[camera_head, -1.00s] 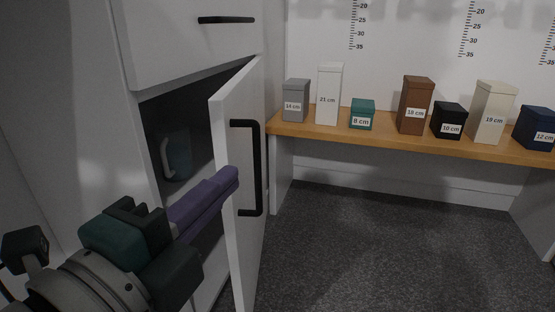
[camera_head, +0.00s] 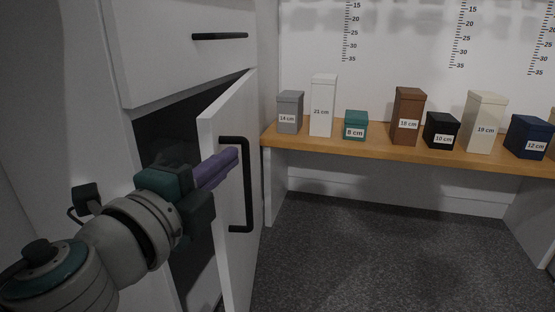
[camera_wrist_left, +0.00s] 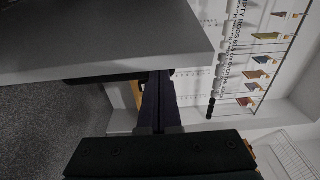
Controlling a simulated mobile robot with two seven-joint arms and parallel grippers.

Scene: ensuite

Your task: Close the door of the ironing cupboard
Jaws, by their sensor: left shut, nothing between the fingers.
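The white cupboard door (camera_head: 222,110) stands partly open on the left, with a black bar handle (camera_head: 247,185) on its outer face. The dark cupboard opening (camera_head: 185,118) shows behind it. My left gripper (camera_head: 236,154) is shut and empty, its purple fingers lying at the door beside the handle's upper part. Whether the fingers touch the door or handle I cannot tell. In the left wrist view the shut dark fingers (camera_wrist_left: 158,78) show next to a large pale grey panel (camera_wrist_left: 110,35), likely the door. My right gripper is not in view.
A white drawer front (camera_head: 180,50) with a black handle sits above the opening. A wooden shelf (camera_head: 390,153) to the right bears several labelled boxes, including a white one (camera_head: 323,106). Dark carpet (camera_head: 370,250) below the shelf is clear.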

